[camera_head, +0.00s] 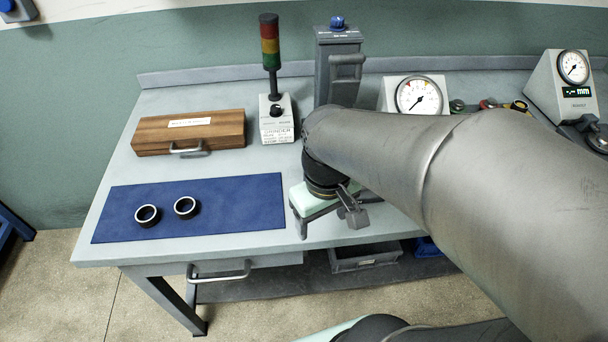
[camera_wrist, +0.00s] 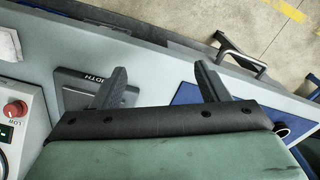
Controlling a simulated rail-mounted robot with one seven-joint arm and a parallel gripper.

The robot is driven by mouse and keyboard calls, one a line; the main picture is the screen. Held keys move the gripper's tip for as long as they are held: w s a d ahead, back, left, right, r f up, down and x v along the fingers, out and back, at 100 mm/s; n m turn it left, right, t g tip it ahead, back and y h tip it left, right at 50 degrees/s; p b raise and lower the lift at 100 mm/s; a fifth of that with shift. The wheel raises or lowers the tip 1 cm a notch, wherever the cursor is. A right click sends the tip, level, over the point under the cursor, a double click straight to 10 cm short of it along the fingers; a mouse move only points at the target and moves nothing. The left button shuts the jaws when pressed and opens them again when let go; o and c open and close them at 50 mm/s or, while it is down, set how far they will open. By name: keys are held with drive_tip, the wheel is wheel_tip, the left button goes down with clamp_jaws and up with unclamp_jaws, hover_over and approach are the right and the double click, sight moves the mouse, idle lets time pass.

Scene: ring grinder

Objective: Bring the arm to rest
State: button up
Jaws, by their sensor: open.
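My gripper (camera_head: 328,220) is open above the front part of the workbench, to the right of the blue mat, in the head view. In the wrist view its two dark fingers (camera_wrist: 160,82) stand wide apart with nothing between them. My arm reaches in from the right and hides part of the bench behind it. Two dark rings with bright inner edges, the left ring (camera_head: 147,215) and the right ring (camera_head: 186,207), lie on the blue mat (camera_head: 255,205), apart from my gripper. One ring (camera_wrist: 281,130) shows partly at the right in the wrist view.
A wooden case (camera_head: 218,133), a signal tower (camera_head: 270,50) and a grey upright machine (camera_head: 338,45) stand behind. Dial gauges (camera_head: 417,95) (camera_head: 573,67) stand to the right. A drawer handle (camera_head: 220,271) juts from the bench front. The bench left of the mat is clear.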

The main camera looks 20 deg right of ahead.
drive_tip(key=shift+s+a+f+m, duration=0.2)
drive_tip(key=shift+s+f+m, duration=0.1)
drive_tip(key=shift+s+m, duration=0.3)
drive_tip(key=shift+s+a+f+m, duration=0.2)
drive_tip(key=shift+s+f+m, duration=0.1)
drive_tip(key=shift+s+m, duration=0.25)
drive_tip(key=shift+c, duration=0.2)
idle(0.6)
